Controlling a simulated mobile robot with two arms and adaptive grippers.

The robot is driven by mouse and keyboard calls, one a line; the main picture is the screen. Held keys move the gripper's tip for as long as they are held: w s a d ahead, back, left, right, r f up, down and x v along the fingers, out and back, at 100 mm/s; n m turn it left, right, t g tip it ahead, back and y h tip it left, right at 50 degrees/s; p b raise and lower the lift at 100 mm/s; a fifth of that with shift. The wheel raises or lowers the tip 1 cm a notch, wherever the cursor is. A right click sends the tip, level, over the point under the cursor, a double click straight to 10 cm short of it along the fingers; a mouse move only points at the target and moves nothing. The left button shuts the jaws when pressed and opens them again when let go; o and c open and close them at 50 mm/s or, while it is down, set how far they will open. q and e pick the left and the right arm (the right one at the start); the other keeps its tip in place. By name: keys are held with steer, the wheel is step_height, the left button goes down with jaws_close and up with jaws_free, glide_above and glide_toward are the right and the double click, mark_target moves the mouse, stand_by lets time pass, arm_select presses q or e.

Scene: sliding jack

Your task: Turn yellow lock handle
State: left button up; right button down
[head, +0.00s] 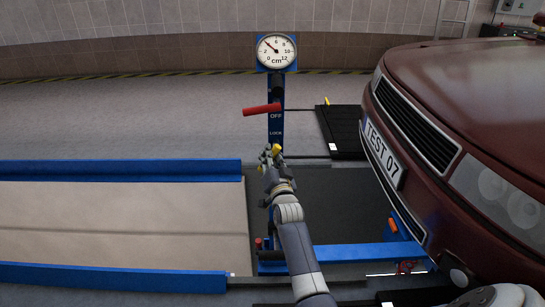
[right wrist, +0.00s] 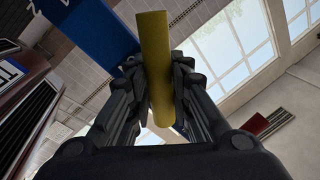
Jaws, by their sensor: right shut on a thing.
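The yellow lock handle (right wrist: 156,60) runs lengthwise between the fingers in the right wrist view. My right gripper (right wrist: 160,75) is shut on it, with a finger on each side. In the head view my right gripper (head: 270,152) is at the blue post (head: 275,95), just below its LOCK label, and a bit of the yellow handle (head: 277,149) shows beside the fingers. The rest of the handle is hidden by the gripper. My left gripper is not in view.
A red lever (head: 262,110) sticks out left from the post near the OFF label. A round gauge (head: 276,51) tops the post. A dark red car (head: 470,100) stands close on the right. Blue rails (head: 120,170) lie on the left.

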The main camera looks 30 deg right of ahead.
steer(key=shift+w+a+r+m, duration=0.2)
steer(key=shift+r+m, duration=0.25)
steer(key=shift+m, duration=0.25)
steer(key=shift+r+m, duration=0.1)
steer(key=shift+m, duration=0.3)
steer(key=m, duration=0.1)
steer(key=m+h, duration=0.1)
steer(key=m, duration=0.1)
steer(key=r+m+h, duration=0.1)
steer(key=m, duration=0.1)
steer(key=shift+w+a+p, duration=0.15)
steer(key=shift+a+p, duration=0.15)
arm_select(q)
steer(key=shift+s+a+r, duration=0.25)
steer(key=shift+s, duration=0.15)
arm_select(e)
steer(key=shift+r+m+h, duration=0.15)
steer(key=shift+m+h, duration=0.1)
steer(key=shift+m, duration=0.7)
steer(key=shift+r+m+h, duration=0.15)
steer(key=shift+m+h, duration=0.1)
steer(key=shift+m, duration=0.7)
steer(key=c, duration=1.5)
jaws_free()
steer(key=shift+o, duration=0.2)
steer(key=shift+f, duration=0.2)
